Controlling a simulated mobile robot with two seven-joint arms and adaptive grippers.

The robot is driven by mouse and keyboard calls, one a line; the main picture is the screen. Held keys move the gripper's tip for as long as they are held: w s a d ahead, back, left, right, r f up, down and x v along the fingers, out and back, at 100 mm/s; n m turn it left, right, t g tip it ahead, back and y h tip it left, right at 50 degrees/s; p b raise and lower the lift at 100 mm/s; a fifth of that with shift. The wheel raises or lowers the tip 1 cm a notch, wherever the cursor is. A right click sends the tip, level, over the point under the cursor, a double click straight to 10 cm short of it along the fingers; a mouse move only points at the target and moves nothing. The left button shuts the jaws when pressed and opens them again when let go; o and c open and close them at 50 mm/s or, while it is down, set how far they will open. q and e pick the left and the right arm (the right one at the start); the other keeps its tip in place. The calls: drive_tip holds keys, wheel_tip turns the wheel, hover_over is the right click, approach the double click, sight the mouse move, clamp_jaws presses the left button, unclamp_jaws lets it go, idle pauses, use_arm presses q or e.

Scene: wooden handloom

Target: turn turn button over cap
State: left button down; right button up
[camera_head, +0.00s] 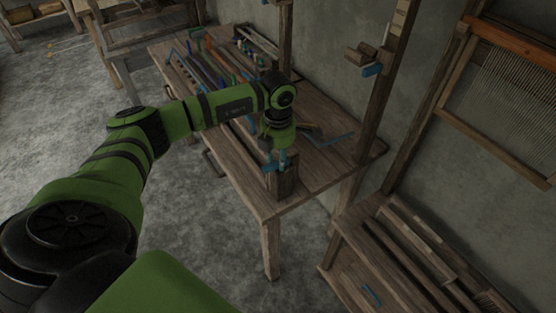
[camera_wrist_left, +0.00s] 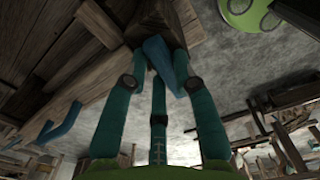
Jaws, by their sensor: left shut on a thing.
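My left gripper (camera_head: 281,163) is at the near right corner of the wooden workbench, over a wooden block (camera_head: 284,185) at the edge. In the left wrist view its teal fingers (camera_wrist_left: 157,72) close around a blue piece (camera_wrist_left: 163,57), which I take to be the turn button. The blue piece lies against the end of the wooden block (camera_wrist_left: 150,20). The cap cannot be made out clearly; the gripper hides much of this spot in the head view. My right gripper is in neither view.
A wooden post (camera_head: 378,110) with a small block (camera_head: 361,56) stands to the right. A loom frame is at far right. Open floor lies in front.

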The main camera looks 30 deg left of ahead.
use_arm(q)
drive_tip(key=m+b, duration=0.3)
drive_tip(key=shift+w+a+f, duration=0.1)
drive_tip(key=shift+w+f, duration=0.15)
drive_tip(key=m+b, duration=0.4)
drive_tip(key=m, duration=0.1)
drive_tip(key=shift+w+r, duration=0.1)
drive_tip(key=shift+w, duration=0.15)
drive_tip(key=m+b, duration=0.3)
drive_tip(key=m, duration=0.1)
drive_tip(key=shift+w, duration=0.2)
drive_tip(key=shift+w+d+r+m+b, duration=0.1)
drive_tip(key=shift+m+b, duration=0.3)
drive_tip(key=shift+m, duration=0.7)
drive_tip(key=shift+w+d+r+m+b, duration=0.1)
drive_tip(key=shift+m+b, duration=0.3)
drive_tip(key=shift+m, duration=0.7)
drive_tip(key=c, duration=1)
unclamp_jaws()
